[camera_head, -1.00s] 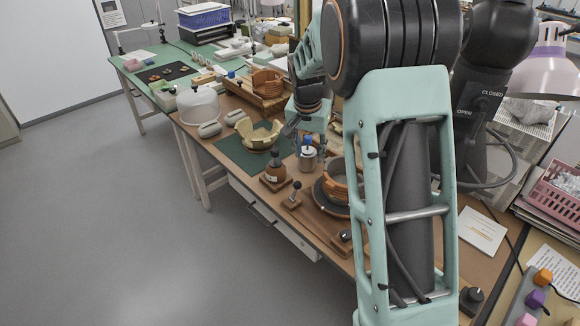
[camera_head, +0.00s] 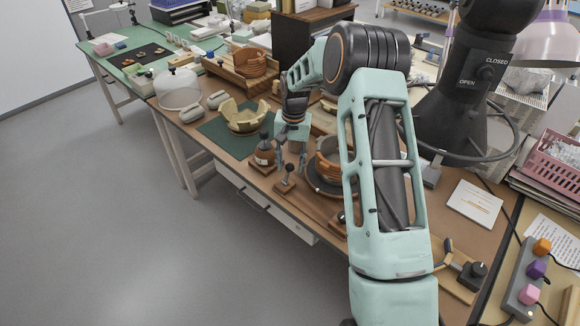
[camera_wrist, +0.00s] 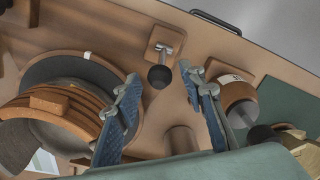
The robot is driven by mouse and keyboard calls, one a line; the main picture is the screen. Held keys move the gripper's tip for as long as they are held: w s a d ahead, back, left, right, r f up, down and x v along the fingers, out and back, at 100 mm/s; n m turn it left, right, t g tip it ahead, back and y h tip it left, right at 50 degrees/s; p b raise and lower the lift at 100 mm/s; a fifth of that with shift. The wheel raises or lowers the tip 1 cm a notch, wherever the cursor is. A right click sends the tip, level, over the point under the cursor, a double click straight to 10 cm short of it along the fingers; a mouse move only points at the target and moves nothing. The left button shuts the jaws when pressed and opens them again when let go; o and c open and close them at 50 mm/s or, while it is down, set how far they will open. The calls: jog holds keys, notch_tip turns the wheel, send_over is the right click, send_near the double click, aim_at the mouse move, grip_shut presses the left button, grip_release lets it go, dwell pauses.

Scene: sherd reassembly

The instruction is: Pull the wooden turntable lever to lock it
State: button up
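The lever (camera_head: 287,172) has a black ball knob on a short metal stem, on a small wooden base at the bench's front. In the wrist view its black knob (camera_wrist: 160,77) shows between my fingertips, with the wooden base behind it. My gripper (camera_head: 291,154) is open and empty, pointing down just above the lever; its blue-padded fingers (camera_wrist: 158,80) are apart. I see no clear contact with the knob. The dark round turntable (camera_head: 314,181) carries a terracotta vessel (camera_wrist: 67,111), left of my fingers in the wrist view and partly hidden by my arm in the head view.
A brown bottle-like object (camera_head: 264,155) with a dark top stands close left of my gripper. A wooden tray (camera_head: 226,77) holds another terracotta vessel. The floor before the bench is clear.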

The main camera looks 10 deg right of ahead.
jog(key=shift+f, duration=0.85)
jog(key=shift+c, duration=0.5)
grip_shut()
